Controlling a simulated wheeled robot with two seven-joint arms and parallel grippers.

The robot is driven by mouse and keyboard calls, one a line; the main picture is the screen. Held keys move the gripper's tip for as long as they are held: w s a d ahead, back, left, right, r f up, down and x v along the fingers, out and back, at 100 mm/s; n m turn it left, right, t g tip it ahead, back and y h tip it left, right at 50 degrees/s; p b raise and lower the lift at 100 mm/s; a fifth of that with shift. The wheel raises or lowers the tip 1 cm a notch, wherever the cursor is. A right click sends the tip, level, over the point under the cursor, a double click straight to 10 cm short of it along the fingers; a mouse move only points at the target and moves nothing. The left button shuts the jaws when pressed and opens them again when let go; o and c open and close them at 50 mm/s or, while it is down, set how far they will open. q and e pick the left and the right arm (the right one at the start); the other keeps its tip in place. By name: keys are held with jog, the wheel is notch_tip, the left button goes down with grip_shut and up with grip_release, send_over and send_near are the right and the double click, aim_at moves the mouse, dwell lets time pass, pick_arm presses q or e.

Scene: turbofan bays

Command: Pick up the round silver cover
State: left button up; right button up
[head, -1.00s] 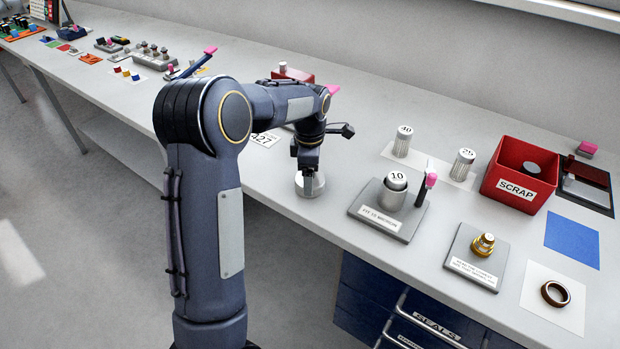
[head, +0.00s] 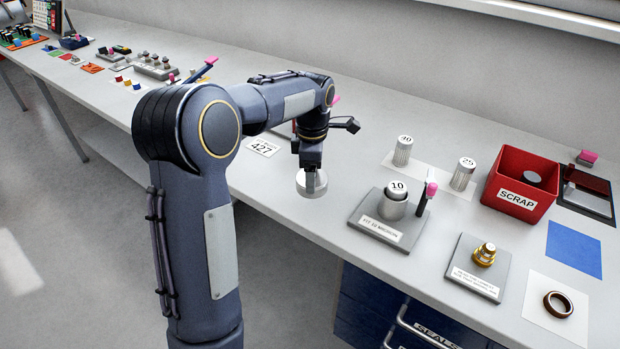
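The round silver cover (head: 301,187) is a short, wide disc near the middle of the head view, above the front part of the bench. My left gripper (head: 311,181) points down at it, with a finger across its near side. It appears shut on the cover, which seems held slightly above the bench top. The finger on the far side is hidden, and the gap under the cover is hard to see. My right gripper is not in view.
Right of the cover stand a grey plate with a "10" cylinder (head: 391,205), cylinders "40" (head: 403,151) and "25" (head: 463,174), and a red SCRAP bin (head: 516,205). A brass fitting (head: 484,254) sits in front. A "427" card (head: 262,148) lies left. Bare bench surrounds the cover.

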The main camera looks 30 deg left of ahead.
pick_arm(q)
jog(key=s+d+r+b, duration=0.1)
jog(key=s+d+r, duration=0.7)
jog(key=shift+s+d, duration=0.3)
jog(key=shift+s, duration=0.1)
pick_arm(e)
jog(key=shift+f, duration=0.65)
